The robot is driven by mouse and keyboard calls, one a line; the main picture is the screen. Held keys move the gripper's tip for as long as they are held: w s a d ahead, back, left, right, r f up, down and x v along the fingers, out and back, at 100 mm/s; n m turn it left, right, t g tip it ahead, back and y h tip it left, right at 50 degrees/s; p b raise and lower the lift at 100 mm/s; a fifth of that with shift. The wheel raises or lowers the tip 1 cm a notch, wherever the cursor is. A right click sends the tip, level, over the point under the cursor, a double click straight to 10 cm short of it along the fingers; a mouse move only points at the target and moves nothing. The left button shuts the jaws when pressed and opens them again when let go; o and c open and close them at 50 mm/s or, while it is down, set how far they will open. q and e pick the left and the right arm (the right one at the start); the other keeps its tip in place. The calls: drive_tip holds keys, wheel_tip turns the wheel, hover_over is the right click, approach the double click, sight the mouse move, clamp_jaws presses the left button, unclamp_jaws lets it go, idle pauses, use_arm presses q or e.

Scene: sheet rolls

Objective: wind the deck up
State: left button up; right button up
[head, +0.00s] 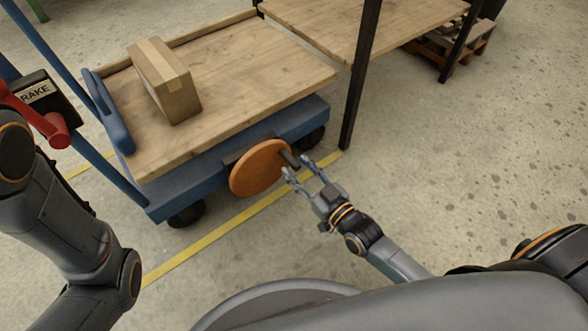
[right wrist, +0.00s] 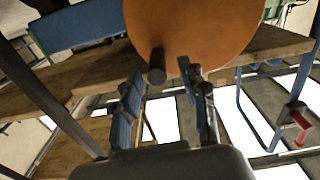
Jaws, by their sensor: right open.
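The cart's wooden deck (head: 235,82) sits on a blue frame. An orange crank wheel (head: 259,168) is on the deck's near side, with a dark handle peg (head: 288,157) sticking out at its right edge. My right gripper (head: 304,166) is open just beside the peg, fingers pointing toward it. In the right wrist view the orange wheel (right wrist: 195,30) fills the top, and the peg (right wrist: 157,66) shows between and beyond the open fingers (right wrist: 165,78). I cannot tell whether the fingers touch the peg. My left arm comes in at the left; its gripper is not visible.
A cardboard box (head: 165,80) stands on the deck. A red brake lever (head: 40,120) with a label is at the left. A wooden table (head: 365,30) with a dark leg (head: 360,80) adjoins the deck. A yellow line (head: 215,237) crosses the floor; the right side is clear.

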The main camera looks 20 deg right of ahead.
drive_tip(key=shift+b+x, duration=0.3)
drive_tip(key=shift+x, duration=0.85)
clamp_jaws()
